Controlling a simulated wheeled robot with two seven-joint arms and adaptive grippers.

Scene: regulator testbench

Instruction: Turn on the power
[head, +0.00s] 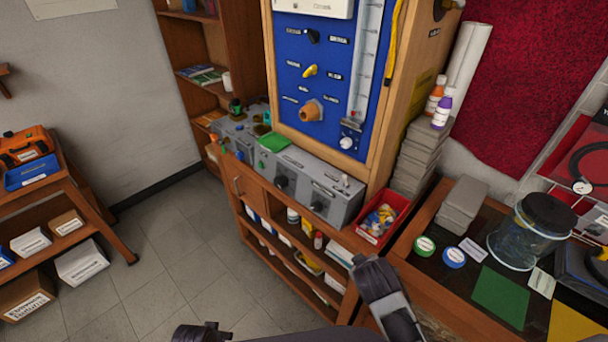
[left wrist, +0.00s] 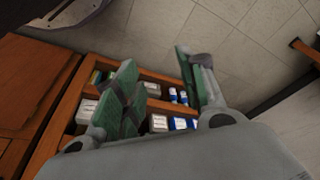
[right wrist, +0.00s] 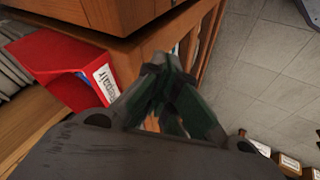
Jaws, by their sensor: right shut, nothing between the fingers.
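The blue regulator panel (head: 325,75) stands in a wooden frame at top centre in the head view. It carries a black knob (head: 312,37), a yellow knob (head: 309,71), an orange knob (head: 312,110) and a pale knob (head: 347,142). Grey bench units (head: 330,186) with dark knobs sit below it. The labels are too small to read, so I cannot tell which control is the power. My right gripper (right wrist: 165,66) is shut and empty beside the wooden bench edge, below the panel. My left gripper (left wrist: 156,62) is open and empty, above the floor and shelf.
A red bin (head: 383,218) sits right of the grey units. Stacked grey blocks (head: 417,155) and two bottles (head: 439,105) stand behind it. A dark-topped table (head: 465,265) with a clear jar (head: 530,235) is at right. Floor (head: 190,245) at left is free.

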